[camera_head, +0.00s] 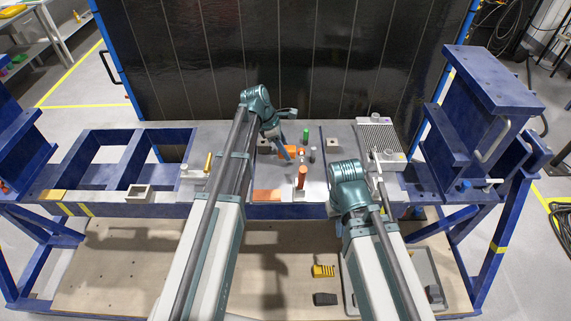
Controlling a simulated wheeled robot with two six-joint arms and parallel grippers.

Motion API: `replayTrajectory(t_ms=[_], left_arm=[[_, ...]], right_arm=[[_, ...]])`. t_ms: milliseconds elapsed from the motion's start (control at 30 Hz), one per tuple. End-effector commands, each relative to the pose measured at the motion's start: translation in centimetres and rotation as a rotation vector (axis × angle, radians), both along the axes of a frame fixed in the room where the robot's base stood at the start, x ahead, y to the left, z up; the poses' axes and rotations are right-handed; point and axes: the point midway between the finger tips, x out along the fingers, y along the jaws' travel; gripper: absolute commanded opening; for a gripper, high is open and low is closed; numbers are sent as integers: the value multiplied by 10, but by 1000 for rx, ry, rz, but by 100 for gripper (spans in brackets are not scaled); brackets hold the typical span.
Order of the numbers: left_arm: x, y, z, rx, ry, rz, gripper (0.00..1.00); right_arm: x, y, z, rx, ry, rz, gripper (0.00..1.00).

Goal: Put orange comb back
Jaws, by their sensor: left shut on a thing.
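My left gripper (285,150) reaches over the middle of the blue-framed bench and is shut on an orange piece (292,152), which looks like the orange comb. The fingers cover part of it, and its teeth are too small to make out. I cannot tell whether it touches the plate below. My right arm ends above the right part of the bench. Its wrist hides the right gripper's fingers (350,199), so their opening does not show.
An orange upright cylinder (301,177) and a flat orange block (267,195) are on the grey plate. A small green cylinder (306,136) stands behind. A ribbed metal unit (376,134) is at right. A yellow-orange toothed piece (323,270) lies on the lower shelf.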

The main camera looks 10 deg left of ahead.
Motion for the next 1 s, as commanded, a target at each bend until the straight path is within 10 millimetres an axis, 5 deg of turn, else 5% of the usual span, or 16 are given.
replayTrajectory(t_ms=[233,533,967,1000], left_arm=[[0,0,-7,0,0,0,0],[0,0,-40,0,0,0,0],[0,0,-43,0,0,0,0],[0,0,-41,0,0,0,49]], right_arm=[[0,0,-7,0,0,2,0],[0,0,-40,-1,0,4,0],[0,0,-43,-1,0,4,0],[0,0,-41,-1,0,4,0]])
